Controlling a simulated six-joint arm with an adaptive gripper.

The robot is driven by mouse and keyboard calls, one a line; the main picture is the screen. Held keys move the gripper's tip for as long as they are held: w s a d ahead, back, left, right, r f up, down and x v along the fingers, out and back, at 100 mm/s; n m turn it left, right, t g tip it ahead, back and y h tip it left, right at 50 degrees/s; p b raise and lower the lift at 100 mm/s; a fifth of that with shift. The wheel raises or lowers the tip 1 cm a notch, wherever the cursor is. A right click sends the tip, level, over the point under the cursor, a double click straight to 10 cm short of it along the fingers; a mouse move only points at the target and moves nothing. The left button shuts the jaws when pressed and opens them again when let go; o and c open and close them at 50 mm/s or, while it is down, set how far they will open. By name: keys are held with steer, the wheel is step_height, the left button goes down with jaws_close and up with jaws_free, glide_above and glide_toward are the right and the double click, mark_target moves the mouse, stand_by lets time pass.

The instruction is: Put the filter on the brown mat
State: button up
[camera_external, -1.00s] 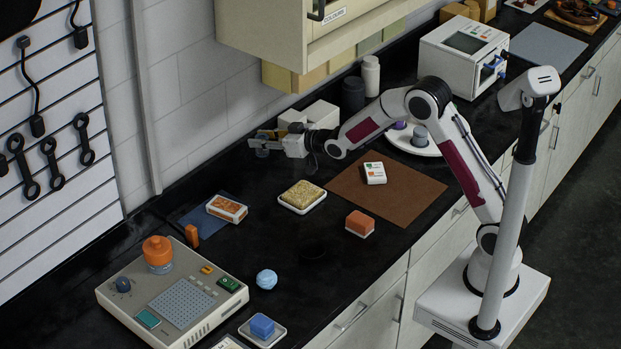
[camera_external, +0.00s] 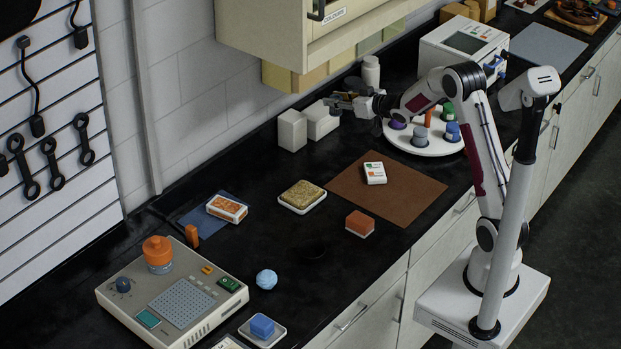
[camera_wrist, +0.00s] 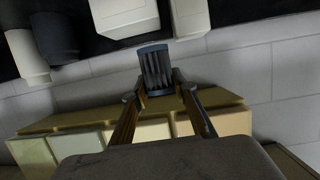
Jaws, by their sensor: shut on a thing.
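The filter, a dark grey ribbed cylinder with blue-grey rims, is between my fingertips in the wrist view (camera_wrist: 155,70). My gripper (camera_wrist: 156,84) is shut on its sides. In the external view my gripper (camera_external: 343,103) is raised near the wall, above and behind the white blocks, with the filter small and hard to make out there. The brown mat (camera_external: 412,198) lies flat on the black counter, nearer the front and right of my gripper. A small white box with coloured labels (camera_external: 374,172) lies on the mat's upper left part.
White blocks (camera_external: 292,130) stand by the wall. A white round tray (camera_external: 440,147) with coloured containers is behind the mat. A red-brown block (camera_external: 360,223) and a sponge on a dish (camera_external: 302,196) lie left. The mat's right part is clear.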

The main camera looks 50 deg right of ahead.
steer(key=s+d, duration=1.7)
steer(key=s, duration=0.1)
steer(key=s+a+f+n+g+y, duration=0.2)
steer(key=s+a+n+y, duration=0.5)
steer(key=s+a, duration=0.5)
steer(key=a+y, duration=0.1)
steer(key=a, duration=0.1)
steer(key=shift+s+a+f, duration=0.25)
steer(key=shift+a+f, duration=0.1)
steer(key=shift+a, duration=0.05)
steer(key=shift+f, duration=3.15)
steer(key=shift+f, duration=0.1)
steer(key=shift+f, duration=1.8)
